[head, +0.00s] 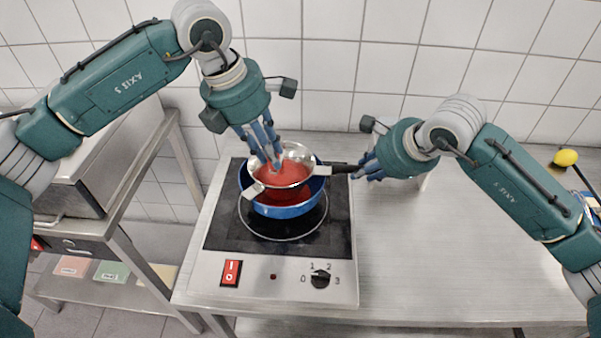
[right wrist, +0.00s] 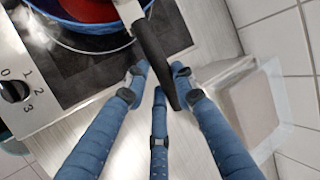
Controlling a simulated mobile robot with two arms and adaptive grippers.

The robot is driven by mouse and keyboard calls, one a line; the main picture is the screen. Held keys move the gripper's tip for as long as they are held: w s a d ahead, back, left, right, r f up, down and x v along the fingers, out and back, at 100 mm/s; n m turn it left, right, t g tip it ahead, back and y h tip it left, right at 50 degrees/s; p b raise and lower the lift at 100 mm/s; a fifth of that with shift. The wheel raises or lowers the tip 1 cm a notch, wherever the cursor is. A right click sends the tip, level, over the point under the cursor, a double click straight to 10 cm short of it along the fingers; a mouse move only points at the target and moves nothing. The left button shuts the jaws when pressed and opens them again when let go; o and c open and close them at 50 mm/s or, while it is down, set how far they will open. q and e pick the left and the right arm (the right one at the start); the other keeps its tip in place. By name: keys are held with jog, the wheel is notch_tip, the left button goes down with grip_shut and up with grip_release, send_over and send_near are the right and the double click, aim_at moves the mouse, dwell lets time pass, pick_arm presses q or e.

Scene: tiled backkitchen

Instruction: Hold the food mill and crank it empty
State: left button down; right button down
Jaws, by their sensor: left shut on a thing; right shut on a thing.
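The food mill (head: 306,158) is a metal bowl with red food inside, resting over a blue pot (head: 285,211) on the hob. Red also shows lower in the pot. My left gripper (head: 267,155) points down into the mill from above, shut on its crank; the fingers hide the knob. My right gripper (head: 364,169) is shut on the mill's black handle (head: 341,168), to the right of the bowl. In the right wrist view the handle (right wrist: 156,55) runs between my blue fingers, and part of the blue pot (right wrist: 88,27) shows at the top.
The hob (head: 230,235) has a red switch (head: 231,272) and a black dial (head: 320,279) in front. A pale block (right wrist: 248,107) stands near the wall beside my right gripper. The steel worktop (head: 450,260) on the right is mostly clear. A yellow thing (head: 566,157) is at far right.

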pick_arm(q)
jog(key=shift+w+a, duration=0.3)
jog(key=shift+a, duration=0.45)
jog(key=shift+w+a, duration=0.95)
jog(key=shift+a, duration=0.05)
jog(key=w, duration=0.2)
jog(key=shift+w+a, duration=0.2)
jog(key=shift+w, duration=0.1)
